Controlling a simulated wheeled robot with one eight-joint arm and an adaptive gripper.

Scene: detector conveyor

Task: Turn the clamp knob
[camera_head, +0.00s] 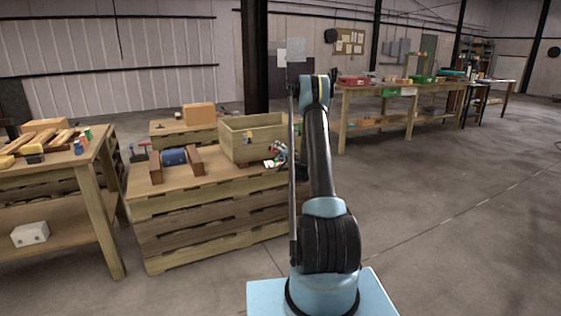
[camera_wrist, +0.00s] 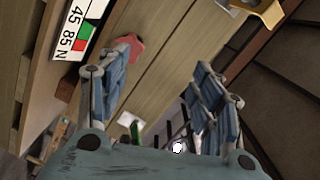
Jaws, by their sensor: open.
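A red lobed knob (camera_wrist: 136,47), which looks like the clamp knob, sits on a wooden surface in the wrist view. My gripper (camera_wrist: 165,62) is open, with its blue-grey fingers spread wide. The knob shows close beside the left fingertip, off-centre between the fingers, and that finger hides part of it. I cannot tell whether they touch. In the head view, a small cluster with red, green and white bits shows by the wooden box, partly hidden by my arm; the knob cannot be made out there.
A yellow bracket (camera_wrist: 264,10) is on the wood at the wrist view's top. The open wooden box (camera_head: 235,140) stands on a pallet-like table (camera_head: 200,190). A blue cylinder (camera_head: 174,157) lies between brown blocks to its left. The floor (camera_head: 450,220) at right is clear.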

